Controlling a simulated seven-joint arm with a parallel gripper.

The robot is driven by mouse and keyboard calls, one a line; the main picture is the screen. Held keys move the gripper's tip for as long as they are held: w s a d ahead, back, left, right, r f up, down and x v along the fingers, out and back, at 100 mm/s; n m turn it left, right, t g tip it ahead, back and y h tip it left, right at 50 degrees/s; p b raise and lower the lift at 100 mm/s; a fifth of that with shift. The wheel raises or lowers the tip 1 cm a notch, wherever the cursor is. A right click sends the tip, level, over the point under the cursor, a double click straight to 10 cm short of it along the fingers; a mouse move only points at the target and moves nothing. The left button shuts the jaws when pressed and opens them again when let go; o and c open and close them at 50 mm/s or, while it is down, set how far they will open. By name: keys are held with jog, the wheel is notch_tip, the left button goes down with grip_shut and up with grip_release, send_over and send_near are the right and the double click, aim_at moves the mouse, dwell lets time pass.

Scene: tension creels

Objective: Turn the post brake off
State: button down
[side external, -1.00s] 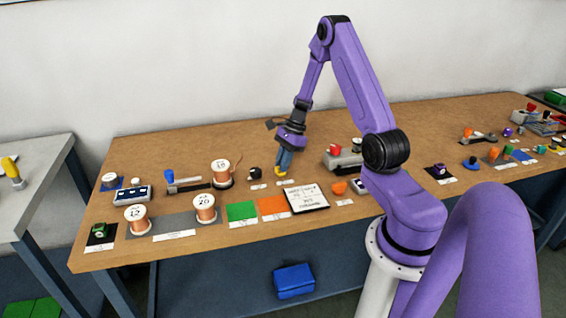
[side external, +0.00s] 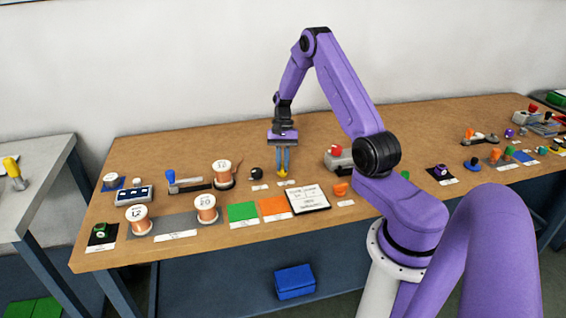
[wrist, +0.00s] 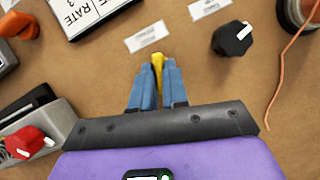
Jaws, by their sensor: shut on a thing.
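My gripper (side external: 283,172) points straight down over the middle of the bench. Its blue fingers are shut on a small yellow piece (wrist: 158,61), which shows between the fingertips in the wrist view. The fingers hide most of this piece, and I cannot tell whether it is fixed to the bench. A black knob (side external: 255,173) with a white pointer mark sits just left of my gripper. In the wrist view this knob (wrist: 233,38) is at the upper right, apart from the fingers. The label texts are too small to read, so I cannot tell which part is the post brake.
White labels (wrist: 147,36) lie near the fingertips. A grey box with a red knob (side external: 336,150) stands to the right. A printed card (side external: 307,198) and an orange knob (side external: 341,189) are in front. Copper spools (side external: 206,208) stand left. The bench behind is clear.

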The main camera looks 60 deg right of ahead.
jog(key=shift+n+g, duration=0.4)
jog(key=shift+n, duration=0.7)
jog(key=shift+h, duration=0.4)
jog(key=c, duration=1.1)
grip_release()
jog(key=shift+c, duration=0.2)
jog(key=shift+w+r, duration=0.1)
jog(key=v, duration=1.7)
jog(key=shift+d, duration=0.15)
